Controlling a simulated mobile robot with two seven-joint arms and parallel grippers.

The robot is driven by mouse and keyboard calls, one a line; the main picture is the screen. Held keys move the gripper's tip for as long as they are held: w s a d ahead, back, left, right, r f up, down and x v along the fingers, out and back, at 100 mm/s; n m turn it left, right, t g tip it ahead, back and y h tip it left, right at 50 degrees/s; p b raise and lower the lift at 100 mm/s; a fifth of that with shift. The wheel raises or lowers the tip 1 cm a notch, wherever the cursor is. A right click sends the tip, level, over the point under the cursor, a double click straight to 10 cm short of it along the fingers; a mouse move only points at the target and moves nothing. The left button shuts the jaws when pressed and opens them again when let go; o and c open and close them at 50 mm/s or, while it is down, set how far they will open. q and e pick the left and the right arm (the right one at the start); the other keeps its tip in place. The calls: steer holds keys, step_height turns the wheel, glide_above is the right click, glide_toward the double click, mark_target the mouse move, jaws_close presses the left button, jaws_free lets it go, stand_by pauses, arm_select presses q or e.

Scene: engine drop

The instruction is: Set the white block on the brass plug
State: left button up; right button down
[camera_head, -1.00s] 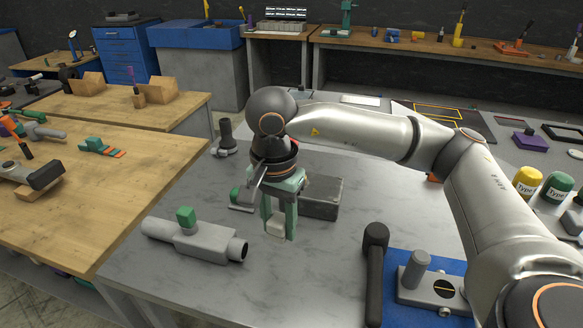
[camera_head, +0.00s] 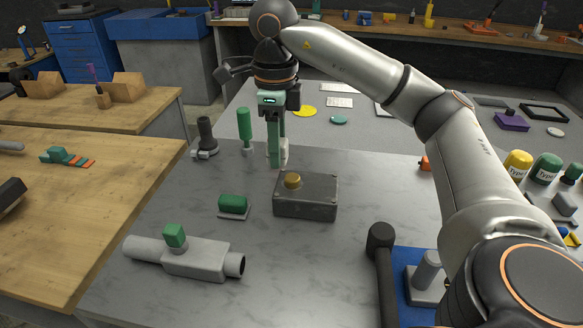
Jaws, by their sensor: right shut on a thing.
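My right gripper (camera_head: 277,158) points down and is shut on the white block (camera_head: 284,152), which shows only in part between the green fingers. The brass plug (camera_head: 292,180) is a short round yellow knob on top of a dark grey box (camera_head: 306,203). In the picture the gripper and block appear just above and behind the plug, apart from it. My left gripper is not in view.
A grey pipe-shaped part with a green block (camera_head: 185,256) lies front left. A green cylinder on a plate (camera_head: 233,205), a green-handled tool (camera_head: 245,128) and a dark upright part (camera_head: 206,138) stand nearby. A black-handled hammer (camera_head: 381,270) is at front right.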

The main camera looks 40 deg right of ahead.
glide_above(293, 177)
steer(key=a, duration=0.1)
steer(key=f, duration=0.6)
steer(key=shift+s, duration=0.3)
steer(key=shift+w+d+f, duration=0.25)
steer(key=shift+d+f, duration=0.05)
steer(key=shift+f, duration=0.2)
steer(key=f, duration=0.3)
steer(key=shift+w+d+f, duration=0.1)
steer(key=shift+d+f, duration=0.1)
steer(key=shift+d, duration=0.05)
steer(key=shift+f, duration=0.1)
steer(key=shift+f, duration=0.2)
steer(key=shift+c, duration=2.2)
jaws_free()
